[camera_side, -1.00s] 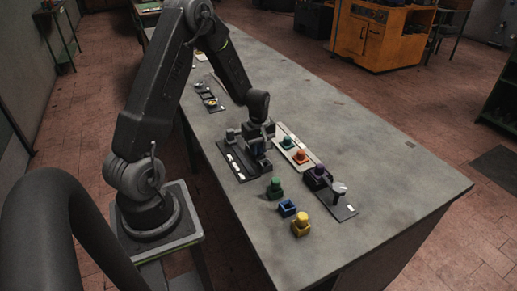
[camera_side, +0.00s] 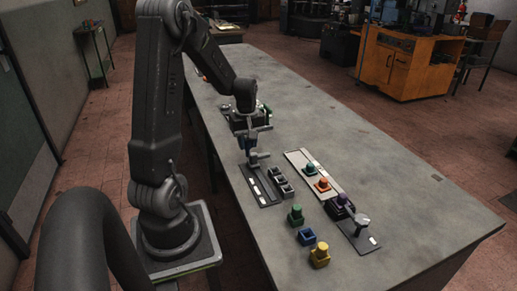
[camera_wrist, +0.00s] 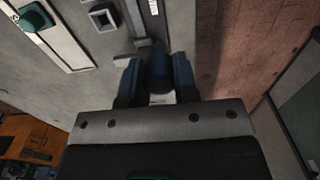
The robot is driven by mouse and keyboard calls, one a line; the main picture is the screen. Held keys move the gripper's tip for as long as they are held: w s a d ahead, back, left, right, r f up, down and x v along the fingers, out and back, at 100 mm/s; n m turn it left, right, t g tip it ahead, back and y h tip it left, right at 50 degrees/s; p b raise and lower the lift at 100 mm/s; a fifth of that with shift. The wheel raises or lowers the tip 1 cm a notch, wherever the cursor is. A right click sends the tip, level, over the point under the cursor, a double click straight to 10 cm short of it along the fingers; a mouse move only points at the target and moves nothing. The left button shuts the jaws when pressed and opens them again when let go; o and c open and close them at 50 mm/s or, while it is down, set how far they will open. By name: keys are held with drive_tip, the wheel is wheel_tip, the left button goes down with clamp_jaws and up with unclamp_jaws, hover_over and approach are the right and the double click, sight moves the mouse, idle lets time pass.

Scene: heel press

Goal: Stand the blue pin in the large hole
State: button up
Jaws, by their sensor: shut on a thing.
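My gripper (camera_side: 243,148) is shut on the blue pin (camera_wrist: 160,66), which stands between the two dark fingers in the wrist view. In the side view the gripper hangs at the far end of a dark plate (camera_side: 262,192), and only a little blue shows at the fingers. Beside that plate is a dark block (camera_side: 281,181) with openings. The wrist view shows a grey block with a squarish hole (camera_wrist: 103,18), apart from the pin. I cannot tell which opening is the large hole. The pin's lower end is not clear.
A white plate (camera_side: 297,158) carries a teal and an orange piece (camera_side: 322,184). A green piece (camera_side: 296,214), a blue open block (camera_side: 306,236) and a yellow piece (camera_side: 320,255) stand nearer. A purple piece (camera_side: 342,200) sits by a lever plate.

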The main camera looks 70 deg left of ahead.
drive_tip(key=w+d+f, duration=0.3)
drive_tip(key=w+d, duration=0.6)
drive_tip(key=d, duration=0.2)
drive_tip(key=shift+w+a+f, duration=0.1)
drive_tip(key=shift+w+f, duration=0.05)
drive_tip(key=shift+f, duration=2.1)
drive_tip(key=shift+f, duration=1.55)
drive_tip(key=o, duration=1)
drive_tip(key=shift+r, duration=0.1)
wheel_tip(320, 180, up, 14)
drive_tip(key=shift+f, duration=0.15)
